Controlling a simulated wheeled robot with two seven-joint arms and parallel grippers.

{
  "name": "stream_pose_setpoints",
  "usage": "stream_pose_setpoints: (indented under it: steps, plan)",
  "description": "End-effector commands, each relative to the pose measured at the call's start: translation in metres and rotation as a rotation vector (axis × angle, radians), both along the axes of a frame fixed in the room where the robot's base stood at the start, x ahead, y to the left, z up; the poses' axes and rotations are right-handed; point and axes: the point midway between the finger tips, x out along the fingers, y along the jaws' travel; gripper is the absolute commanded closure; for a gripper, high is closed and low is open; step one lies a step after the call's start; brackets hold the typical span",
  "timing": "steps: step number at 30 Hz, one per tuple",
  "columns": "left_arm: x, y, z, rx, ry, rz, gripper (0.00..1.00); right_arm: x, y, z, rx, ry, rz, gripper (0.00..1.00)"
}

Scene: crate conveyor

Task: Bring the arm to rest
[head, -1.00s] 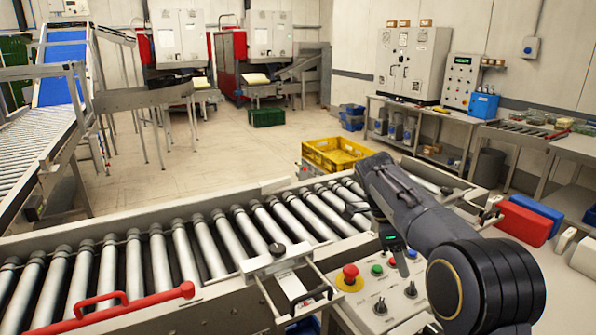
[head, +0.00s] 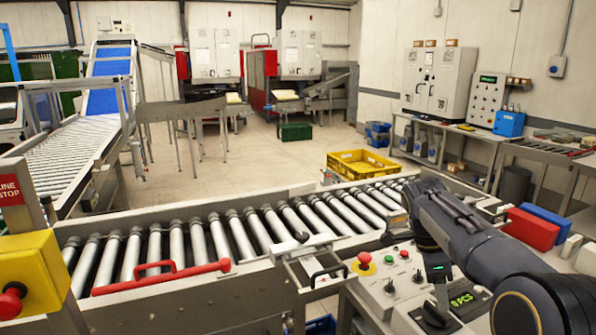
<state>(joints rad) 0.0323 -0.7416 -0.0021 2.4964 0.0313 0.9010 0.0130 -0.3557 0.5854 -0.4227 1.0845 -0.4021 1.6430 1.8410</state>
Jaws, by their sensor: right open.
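My right arm comes in from the right edge over the control panel. Its dark right gripper (head: 440,292) points down in front of the panel's right part and is open, with nothing seen between its fingers. The fingertips are small and dark, so whether they touch the panel is hard to tell. My left gripper is out of view.
The roller conveyor (head: 196,243) crosses the middle, with a red handle (head: 160,277) at its near side. The panel has a red emergency button (head: 364,257). A yellow stop box (head: 30,270) stands at left. A yellow crate (head: 360,162) sits beyond the conveyor.

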Motion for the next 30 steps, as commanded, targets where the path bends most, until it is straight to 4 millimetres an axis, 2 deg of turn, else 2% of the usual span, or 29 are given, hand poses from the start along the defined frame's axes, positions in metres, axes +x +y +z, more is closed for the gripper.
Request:
stream_pose_setpoints:
  steps: [5, 11, 14, 17, 20, 24, 27, 30]
  plan:
    - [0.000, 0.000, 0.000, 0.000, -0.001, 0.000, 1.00, -0.020, -0.008, 0.001, 0.094, -0.003, 0.111, 0.47]
    - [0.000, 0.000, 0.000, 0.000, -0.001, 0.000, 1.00, -0.055, -0.013, 0.001, 0.235, -0.031, 0.320, 0.47]
    - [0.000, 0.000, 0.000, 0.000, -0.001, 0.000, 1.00, -0.081, -0.011, 0.001, 0.311, -0.070, 0.466, 0.47]
    - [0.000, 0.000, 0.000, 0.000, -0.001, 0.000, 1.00, -0.115, -0.005, 0.000, 0.384, -0.139, 0.662, 0.47]
    - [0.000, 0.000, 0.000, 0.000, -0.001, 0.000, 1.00, -0.158, 0.010, -0.003, 0.426, -0.240, 0.909, 0.47]
    - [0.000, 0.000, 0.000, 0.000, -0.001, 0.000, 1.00, -0.215, 0.039, -0.016, 0.390, -0.381, 1.248, 0.47]
    - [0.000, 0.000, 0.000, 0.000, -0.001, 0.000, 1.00, -0.248, 0.058, -0.030, 0.316, -0.453, 1.448, 0.47]
    - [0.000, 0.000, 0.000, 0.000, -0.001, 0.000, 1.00, -0.269, 0.073, -0.045, 0.236, -0.492, 1.591, 0.47]
